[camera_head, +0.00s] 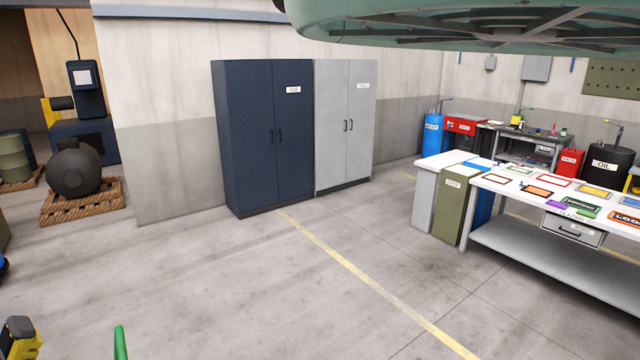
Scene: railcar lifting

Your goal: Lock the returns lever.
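I cannot make out a returns lever in this view. No thing with a readable "returns" label shows. A green upright bar (120,343) is cut off by the bottom edge at the left; I cannot tell what it belongs to. A yellow and dark piece (20,337) shows in the bottom left corner, also cut off and unclear. My gripper is not in view.
A navy cabinet (250,140) and a grey cabinet (345,120) stand shut against the wall. A white workbench (490,185) with coloured frames stands right, bins beside it. A green railcar underside (470,25) hangs overhead. The floor (270,290) in the middle is clear.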

